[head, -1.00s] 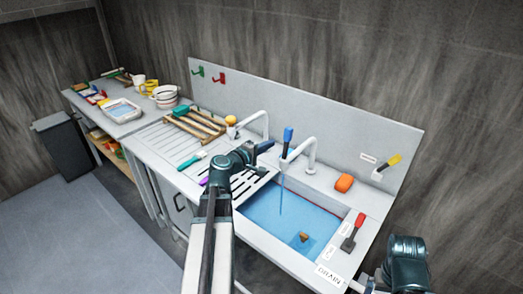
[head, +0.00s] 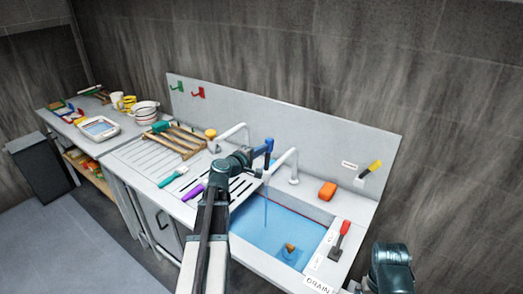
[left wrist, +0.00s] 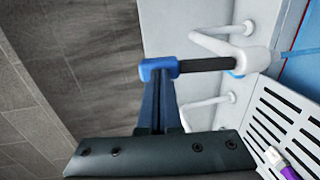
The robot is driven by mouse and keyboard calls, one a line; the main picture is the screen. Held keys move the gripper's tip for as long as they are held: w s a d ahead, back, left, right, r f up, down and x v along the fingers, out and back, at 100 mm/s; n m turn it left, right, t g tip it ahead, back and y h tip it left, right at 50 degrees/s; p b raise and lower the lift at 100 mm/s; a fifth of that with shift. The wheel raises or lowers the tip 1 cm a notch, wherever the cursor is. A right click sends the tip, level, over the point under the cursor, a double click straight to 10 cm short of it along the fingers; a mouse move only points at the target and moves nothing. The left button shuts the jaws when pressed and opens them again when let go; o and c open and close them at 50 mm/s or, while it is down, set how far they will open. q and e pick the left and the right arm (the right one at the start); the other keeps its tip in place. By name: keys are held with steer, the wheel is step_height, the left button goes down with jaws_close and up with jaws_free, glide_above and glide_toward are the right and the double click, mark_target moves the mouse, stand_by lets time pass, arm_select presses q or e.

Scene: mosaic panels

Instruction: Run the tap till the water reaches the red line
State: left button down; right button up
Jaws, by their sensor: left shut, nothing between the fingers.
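The tap (head: 291,165) has a lever with a blue end (head: 268,146), and a thin stream of water (head: 266,212) falls from its spout. Blue water (head: 262,232) covers the floor of the sink (head: 325,240). My right gripper is out of view; only part of that arm shows.
A second tap (head: 232,135) stands to the left, by the draining board (head: 150,158). A small brownish object (head: 290,248) is in the water.

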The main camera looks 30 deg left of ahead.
mark_target(268, 143)
arm_select(q)
steer(key=shift+w+r+g+p, duration=0.3)
steer(key=shift+w+g+p, duration=0.3)
steer(key=shift+p, duration=0.65)
steer(key=shift+w+r+g+p, duration=0.3)
steer(key=shift+w+g+p, duration=0.3)
steer(key=shift+p, duration=0.6)
steer(key=shift+w+d+p, duration=0.1)
steer(key=shift+w+p, duration=0.05)
steer(key=shift+p, duration=0.15)
steer(key=shift+w+f+g, duration=0.25)
steer(key=shift+w+g, duration=0.05)
steer(key=shift+w, duration=0.15)
steer(key=shift+w+f, duration=0.15)
